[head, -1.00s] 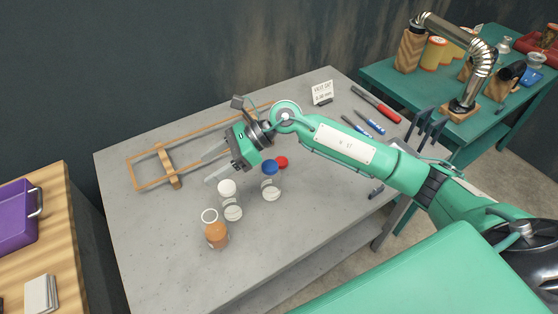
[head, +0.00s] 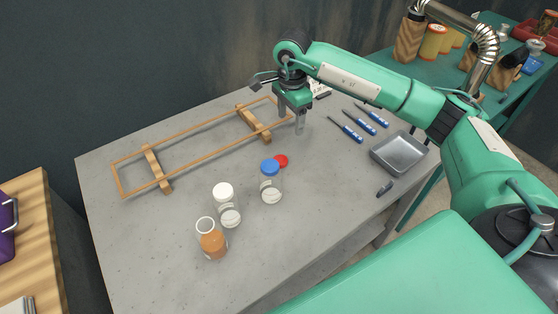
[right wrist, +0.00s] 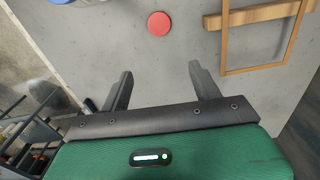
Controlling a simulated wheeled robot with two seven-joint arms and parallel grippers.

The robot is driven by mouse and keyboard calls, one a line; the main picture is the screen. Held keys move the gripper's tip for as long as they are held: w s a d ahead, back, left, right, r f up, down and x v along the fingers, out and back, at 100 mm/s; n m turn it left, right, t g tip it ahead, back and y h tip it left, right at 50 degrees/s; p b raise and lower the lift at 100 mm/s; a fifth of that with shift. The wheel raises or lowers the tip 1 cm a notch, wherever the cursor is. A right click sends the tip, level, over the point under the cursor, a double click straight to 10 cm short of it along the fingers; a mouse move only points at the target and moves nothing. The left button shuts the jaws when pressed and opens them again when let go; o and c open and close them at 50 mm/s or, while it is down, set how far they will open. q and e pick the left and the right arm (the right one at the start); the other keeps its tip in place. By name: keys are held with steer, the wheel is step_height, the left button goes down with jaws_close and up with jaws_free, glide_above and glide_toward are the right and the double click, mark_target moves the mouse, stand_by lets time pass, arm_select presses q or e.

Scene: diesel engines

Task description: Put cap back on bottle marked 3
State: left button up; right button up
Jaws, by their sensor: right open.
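An uncapped bottle with orange contents (head: 211,242) stands at the front of the grey table. Behind it are a white-capped bottle (head: 228,212) and a blue-capped bottle (head: 271,190). Their label markings are too small to read. A loose red cap (head: 281,160) lies flat on the table just behind the blue-capped bottle; it also shows in the right wrist view (right wrist: 159,23). My right gripper (head: 291,122) is open and empty, fingers pointing down, behind and slightly right of the red cap. In the right wrist view the cap lies beyond the fingertips (right wrist: 161,68), untouched. My left gripper is out of view.
A wooden rack (head: 155,168) stretches along the table's back, its right end close to my right gripper. Several blue-handled tools (head: 352,132) and a grey metal tray (head: 398,153) lie to the right. The table's left front is clear.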

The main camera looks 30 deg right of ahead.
steer(key=p, duration=0.2)
glide_above(288, 160)
steer(key=f, duration=0.7)
steer(key=shift+w+d+f, duration=0.2)
steer(key=shift+w+f, duration=0.1)
steer(key=shift+f, duration=0.1)
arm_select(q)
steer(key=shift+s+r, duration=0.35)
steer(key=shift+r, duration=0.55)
arm_select(e)
steer(key=shift+f, duration=0.5)
